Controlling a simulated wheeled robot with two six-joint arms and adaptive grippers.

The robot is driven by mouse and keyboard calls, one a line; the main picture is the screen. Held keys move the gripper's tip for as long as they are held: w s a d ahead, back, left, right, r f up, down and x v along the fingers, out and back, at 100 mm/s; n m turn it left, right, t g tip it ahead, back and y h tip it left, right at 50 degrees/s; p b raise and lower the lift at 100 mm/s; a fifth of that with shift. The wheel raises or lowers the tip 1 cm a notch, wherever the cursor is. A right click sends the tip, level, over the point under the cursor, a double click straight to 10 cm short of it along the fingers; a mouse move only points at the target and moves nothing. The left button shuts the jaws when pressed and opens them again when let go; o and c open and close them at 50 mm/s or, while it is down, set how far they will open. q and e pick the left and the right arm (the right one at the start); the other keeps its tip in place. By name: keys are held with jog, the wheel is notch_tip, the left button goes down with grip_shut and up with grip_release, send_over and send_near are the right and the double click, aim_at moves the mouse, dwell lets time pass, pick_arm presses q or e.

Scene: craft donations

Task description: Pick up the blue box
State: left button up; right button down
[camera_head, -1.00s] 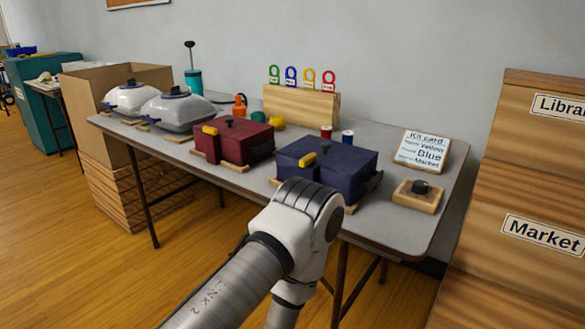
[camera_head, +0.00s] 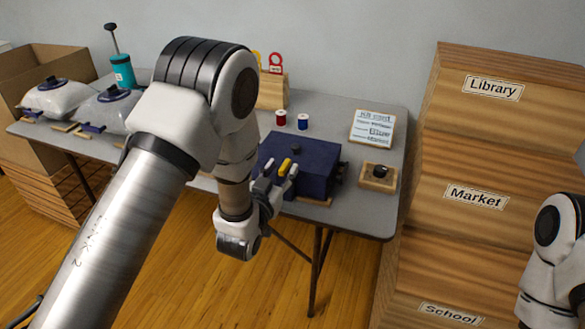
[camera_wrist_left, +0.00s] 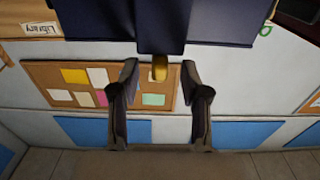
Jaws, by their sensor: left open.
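The dark blue box (camera_head: 315,165) sits on the grey table, with a dark knob on its lid and a yellow tab (camera_head: 286,166) on its front. My left gripper (camera_head: 277,178) is open at the front of the box, its fingers close to the yellow tab. In the left wrist view the blue box (camera_wrist_left: 110,22) fills the top, and the yellow tab (camera_wrist_left: 159,68) shows between the tips of the open left gripper (camera_wrist_left: 160,72). I cannot tell whether the fingers touch anything. My right gripper is not in view; only part of my right arm shows at the right edge.
My left arm hides the table's middle. A kit card (camera_head: 372,127) and a small wooden block with a dark knob (camera_head: 379,177) lie right of the box. Red (camera_head: 281,118) and blue (camera_head: 303,121) spools stand behind. A labelled wooden shelf (camera_head: 432,150) stands right.

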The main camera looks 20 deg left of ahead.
aim_at(287, 161)
pick_arm(q)
jog(key=w, duration=0.4)
jog(key=shift+d+f, duration=0.1)
grip_shut()
